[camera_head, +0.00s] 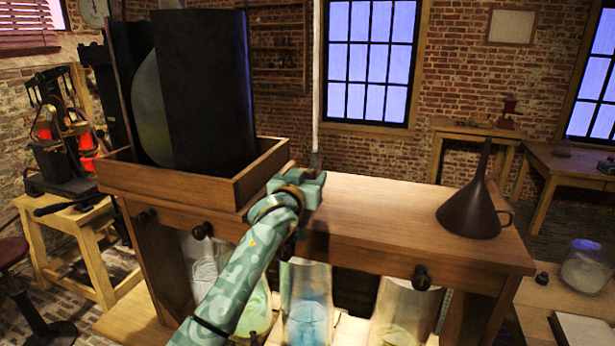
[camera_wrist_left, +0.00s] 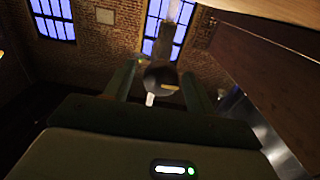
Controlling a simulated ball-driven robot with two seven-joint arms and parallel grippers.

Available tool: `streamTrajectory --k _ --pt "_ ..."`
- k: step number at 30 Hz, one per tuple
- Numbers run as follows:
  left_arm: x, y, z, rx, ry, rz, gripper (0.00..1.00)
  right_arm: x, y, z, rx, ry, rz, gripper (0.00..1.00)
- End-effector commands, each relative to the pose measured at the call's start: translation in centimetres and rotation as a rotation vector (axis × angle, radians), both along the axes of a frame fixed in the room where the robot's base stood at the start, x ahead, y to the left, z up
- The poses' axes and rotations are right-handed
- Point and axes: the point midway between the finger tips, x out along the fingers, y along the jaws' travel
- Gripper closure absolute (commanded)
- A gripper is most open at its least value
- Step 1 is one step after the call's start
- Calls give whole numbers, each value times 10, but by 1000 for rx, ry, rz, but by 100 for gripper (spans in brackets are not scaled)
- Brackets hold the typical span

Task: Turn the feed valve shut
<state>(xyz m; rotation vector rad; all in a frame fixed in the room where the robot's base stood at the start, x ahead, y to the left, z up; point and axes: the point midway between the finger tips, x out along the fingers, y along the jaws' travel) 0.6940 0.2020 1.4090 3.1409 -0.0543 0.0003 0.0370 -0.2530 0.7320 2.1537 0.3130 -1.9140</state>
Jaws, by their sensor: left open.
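A pale vertical pipe (camera_head: 317,90) comes down behind the wooden bench and ends in a small grey fitting (camera_head: 315,159), which I take for the feed valve. In the left wrist view a dark rounded valve body (camera_wrist_left: 160,77) hangs under the pipe, with a small white tip below it. My left gripper (camera_head: 318,180) is open at the bench's back edge, just below the fitting. In the wrist view its two fingers flank the valve body; I cannot tell whether they touch it. The gripper hides the valve's lower part from the head view. My right gripper is out of view.
The wooden bench (camera_head: 400,210) carries a tray (camera_head: 180,185) with tall dark panels on the left and a dark funnel (camera_head: 474,205) on the right. Dark knobs line its front. Glass jars (camera_head: 307,300) stand below. The bench top between gripper and funnel is clear.

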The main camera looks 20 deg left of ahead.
Motion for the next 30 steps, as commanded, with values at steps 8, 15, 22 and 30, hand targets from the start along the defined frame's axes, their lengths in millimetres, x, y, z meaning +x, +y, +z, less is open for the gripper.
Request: streamTrajectory --k 8,15,22,30 --pt "5 0 0 1 0 0 45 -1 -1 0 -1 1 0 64" --pt "4 0 0 0 1 0 89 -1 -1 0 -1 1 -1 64" --pt "4 0 0 7 1 0 88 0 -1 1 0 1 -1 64" --pt "4 -1 1 101 -1 0 88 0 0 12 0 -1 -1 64"
